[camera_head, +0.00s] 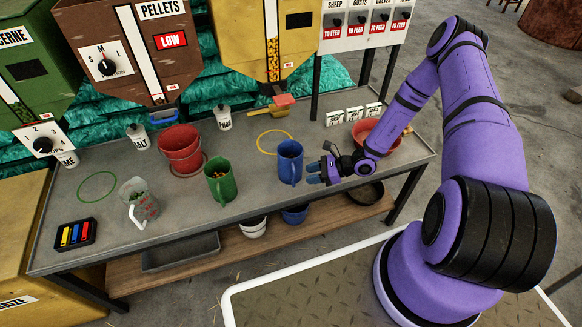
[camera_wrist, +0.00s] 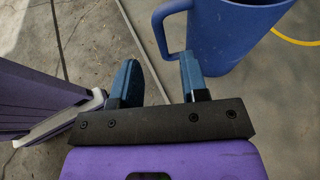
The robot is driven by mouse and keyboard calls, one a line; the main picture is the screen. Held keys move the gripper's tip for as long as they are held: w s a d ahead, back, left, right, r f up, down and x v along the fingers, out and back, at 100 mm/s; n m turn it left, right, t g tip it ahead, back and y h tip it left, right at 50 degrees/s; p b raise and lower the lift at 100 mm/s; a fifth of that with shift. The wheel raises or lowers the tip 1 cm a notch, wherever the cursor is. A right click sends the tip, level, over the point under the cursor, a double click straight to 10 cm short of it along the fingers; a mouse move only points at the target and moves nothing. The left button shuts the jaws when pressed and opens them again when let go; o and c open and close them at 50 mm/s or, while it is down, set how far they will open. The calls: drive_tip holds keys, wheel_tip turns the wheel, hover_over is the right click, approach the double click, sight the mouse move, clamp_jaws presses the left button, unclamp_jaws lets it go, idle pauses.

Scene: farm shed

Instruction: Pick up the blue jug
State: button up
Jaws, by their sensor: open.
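The blue jug (camera_head: 289,153) stands upright on the grey bench, its handle toward the front edge. In the wrist view the jug (camera_wrist: 232,38) fills the upper right, with its handle (camera_wrist: 160,35) on the left side. My gripper (camera_head: 318,172) is just right of the jug in the head view, low over the bench. In the wrist view my gripper (camera_wrist: 160,68) is open with nothing held. The handle shows just beyond the gap between the fingertips, and the right fingertip overlaps the jug's lower side in the picture. I cannot tell whether they touch.
A green mug (camera_head: 220,182) stands left of the jug, with a measuring jug (camera_head: 139,203) farther left. A red bucket (camera_head: 181,150) and yellow ring (camera_head: 264,143) are behind. A red bowl (camera_head: 372,136) sits close behind my wrist. The bench front edge is near.

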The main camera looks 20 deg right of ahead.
sight(294, 185)
drive_tip(key=shift+x, duration=3.35)
drive_tip(key=shift+w+r, duration=0.15)
drive_tip(key=shift+r, duration=0.05)
clamp_jaws()
